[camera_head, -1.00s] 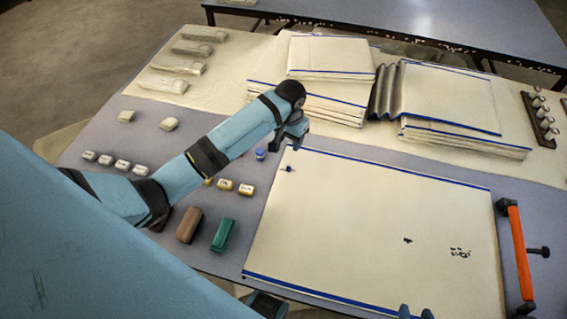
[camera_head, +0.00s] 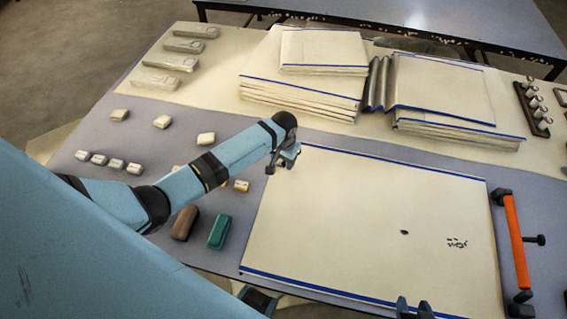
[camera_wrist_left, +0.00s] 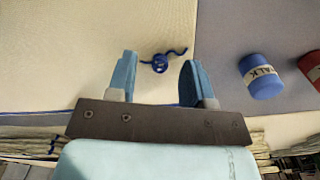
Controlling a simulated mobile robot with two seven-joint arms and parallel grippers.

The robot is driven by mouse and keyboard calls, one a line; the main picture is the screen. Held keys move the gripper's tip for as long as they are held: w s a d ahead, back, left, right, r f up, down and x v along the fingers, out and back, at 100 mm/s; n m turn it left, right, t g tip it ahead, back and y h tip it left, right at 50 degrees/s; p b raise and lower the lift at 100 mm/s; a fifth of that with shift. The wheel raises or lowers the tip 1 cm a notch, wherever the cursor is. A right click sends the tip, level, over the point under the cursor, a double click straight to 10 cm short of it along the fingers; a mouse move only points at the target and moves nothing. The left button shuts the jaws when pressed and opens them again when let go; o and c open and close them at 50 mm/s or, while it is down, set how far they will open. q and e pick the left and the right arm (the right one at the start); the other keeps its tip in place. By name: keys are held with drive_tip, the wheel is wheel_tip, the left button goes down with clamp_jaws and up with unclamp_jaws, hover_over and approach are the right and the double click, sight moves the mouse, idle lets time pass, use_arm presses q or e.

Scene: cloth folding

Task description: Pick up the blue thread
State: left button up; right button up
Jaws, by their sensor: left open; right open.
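The blue thread (camera_wrist_left: 161,62) is a small dark-blue knot with loose ends, lying on the cream cloth (camera_wrist_left: 95,40) near its edge. In the left wrist view my left gripper (camera_wrist_left: 158,61) is open, with the thread showing between its fingertips; the gap in height is hard to tell. In the head view my left gripper (camera_head: 284,161) is over the upper-left corner of the blue-edged cloth (camera_head: 350,215) and hides the thread. My right gripper (camera_head: 414,308) is open at the cloth's lower edge, mostly cut off by the frame.
Folded cloth stacks (camera_head: 300,95) lie behind. An orange-handled tool (camera_head: 516,240) is at the right.

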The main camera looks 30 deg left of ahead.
use_arm(q)
drive_tip(key=shift+f, duration=0.4)
drive_tip(key=shift+c, duration=0.5)
drive_tip(key=c, duration=0.7)
drive_tip(key=shift+r, duration=0.1)
